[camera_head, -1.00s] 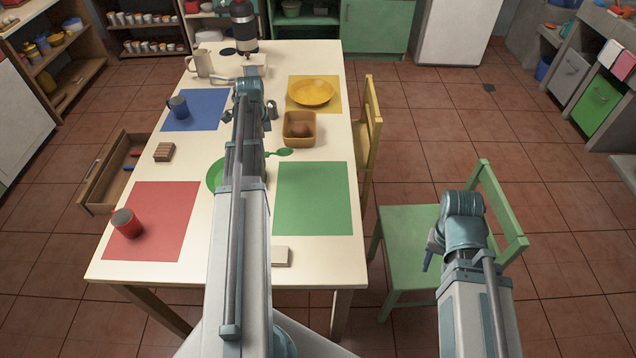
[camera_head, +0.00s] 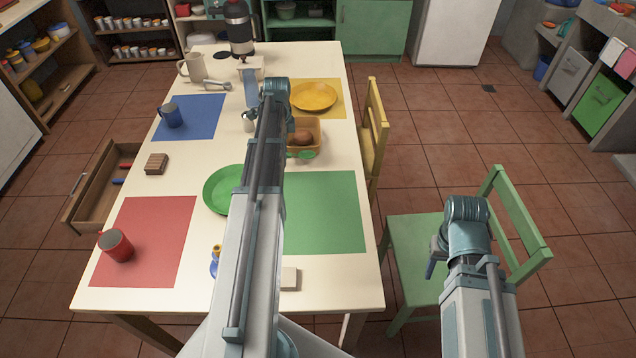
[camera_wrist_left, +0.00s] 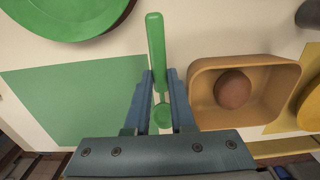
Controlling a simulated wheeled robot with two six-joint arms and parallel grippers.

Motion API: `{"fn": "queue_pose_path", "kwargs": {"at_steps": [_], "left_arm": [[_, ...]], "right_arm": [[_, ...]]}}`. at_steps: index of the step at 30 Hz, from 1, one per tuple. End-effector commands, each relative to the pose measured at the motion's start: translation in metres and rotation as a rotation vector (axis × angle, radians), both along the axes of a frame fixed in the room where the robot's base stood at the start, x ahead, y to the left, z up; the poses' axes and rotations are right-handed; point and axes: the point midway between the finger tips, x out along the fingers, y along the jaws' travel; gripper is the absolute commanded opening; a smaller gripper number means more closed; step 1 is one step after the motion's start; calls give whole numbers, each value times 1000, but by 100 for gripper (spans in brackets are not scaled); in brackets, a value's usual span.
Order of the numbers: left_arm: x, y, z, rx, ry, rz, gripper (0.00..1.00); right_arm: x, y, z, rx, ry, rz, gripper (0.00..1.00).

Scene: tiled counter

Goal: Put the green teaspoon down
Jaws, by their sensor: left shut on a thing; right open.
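The green teaspoon (camera_wrist_left: 156,45) is between the fingers of my left gripper (camera_wrist_left: 160,78) in the left wrist view, which is shut on it. Its handle points away past the fingertips and its bowl lies back between the fingers. In the head view part of the teaspoon (camera_head: 306,154) shows in front of the yellow-brown box; the left arm hides the rest and the left fingers. The teaspoon is over the table between the green mat (camera_head: 325,215) and the box; its height cannot be told. My right gripper (camera_head: 436,262) is open and empty near the green chair.
The yellow-brown box (camera_wrist_left: 205,115) holds a brown round thing (camera_wrist_left: 234,90). A green plate (camera_head: 220,190) lies left of the left arm. A yellow plate (camera_head: 314,96) stands beyond the box. A small blue-and-yellow object (camera_head: 215,262) and a pale block (camera_head: 289,278) are near the front edge.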

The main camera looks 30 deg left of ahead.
Motion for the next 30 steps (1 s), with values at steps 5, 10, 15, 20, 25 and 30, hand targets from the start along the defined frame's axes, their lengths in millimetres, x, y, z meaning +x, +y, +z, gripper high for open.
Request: {"fn": "queue_pose_path", "kwargs": {"at_steps": [5,10,15,20,25,30], "left_arm": [[2,-49,-6,0,0,-5,0],[6,-83,-9,0,0,-3,0],[9,-100,-10,0,0,-1,0],[10,-102,-10,0,0,0,0],[10,-110,-11,0,0,0,0],[11,-115,-33,0,0,1,0]], "right_arm": [[0,0,-6,0,0,-1,50],[0,0,-9,0,0,-1,50],[0,0,-10,0,0,-1,50],[0,0,-10,0,0,-1,50],[0,0,-11,0,0,-1,50],[0,0,-33,0,0,0,50]]}}
